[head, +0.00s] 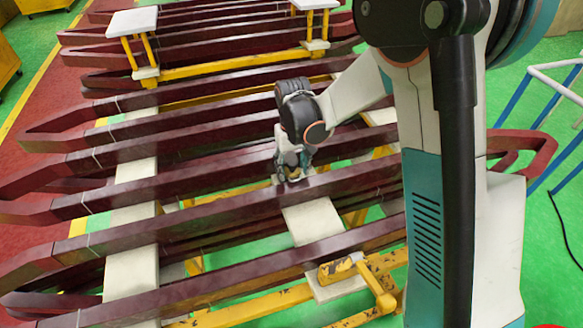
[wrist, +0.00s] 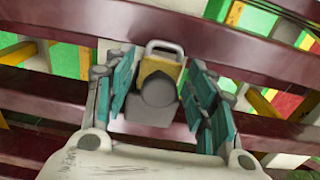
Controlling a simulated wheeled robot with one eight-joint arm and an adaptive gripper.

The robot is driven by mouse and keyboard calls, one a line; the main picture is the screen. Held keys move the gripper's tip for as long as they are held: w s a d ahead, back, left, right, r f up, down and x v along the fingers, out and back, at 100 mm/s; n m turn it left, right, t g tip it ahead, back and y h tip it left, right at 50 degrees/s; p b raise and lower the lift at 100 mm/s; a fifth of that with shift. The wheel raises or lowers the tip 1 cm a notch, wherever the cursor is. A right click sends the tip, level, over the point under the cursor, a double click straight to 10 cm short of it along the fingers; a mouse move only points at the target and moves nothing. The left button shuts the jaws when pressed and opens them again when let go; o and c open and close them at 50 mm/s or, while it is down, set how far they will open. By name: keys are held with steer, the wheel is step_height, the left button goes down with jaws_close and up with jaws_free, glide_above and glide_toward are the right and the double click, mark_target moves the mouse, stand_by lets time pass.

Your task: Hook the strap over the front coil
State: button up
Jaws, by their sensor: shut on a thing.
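My gripper (head: 291,172) is in the middle of the head view, low over a dark red coil bar (head: 200,208) and pointing down. In the wrist view its teal fingers (wrist: 160,92) flank a yellow piece with a pale rounded loop (wrist: 165,46), which I take to be the strap. The gripper is shut on it. A dark grey block of the gripper hides its lower part. Whether it touches the bar cannot be told. The front coil (head: 215,272) is the nearest long dark red bar, nearer the camera than my gripper, and looks bare of any strap.
Several more coils (head: 190,103) lie in parallel behind, on pale boards (head: 133,197) over a yellow frame (head: 240,302). A worn yellow bracket (head: 345,267) stands beside the front coil. A white and blue rail (head: 560,90) is at the right. Green floor shows between.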

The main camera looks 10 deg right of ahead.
steer(key=shift+s+d, duration=0.1)
steer(key=shift+s, duration=0.55)
steer(key=c, duration=0.4)
steer(key=shift+o, duration=0.2)
steer(key=shift+s+d, duration=0.1)
steer(key=shift+s, duration=0.2)
steer(key=s+d+b, duration=0.2)
steer(key=s+d, duration=0.1)
steer(key=s, duration=1.4)
steer(key=shift+d, duration=0.2)
steer(key=shift+s+r, duration=0.1)
steer(key=shift+s, duration=0.05)
steer(key=shift+s+d, duration=0.25)
steer(key=shift+s, duration=1.05)
steer(key=shift+s+d, duration=0.3)
steer(key=shift+s, duration=1)
steer(key=shift+s+d, duration=0.25)
steer(key=shift+s, duration=1.05)
steer(key=o, duration=2.1)
steer(key=shift+r, duration=0.15)
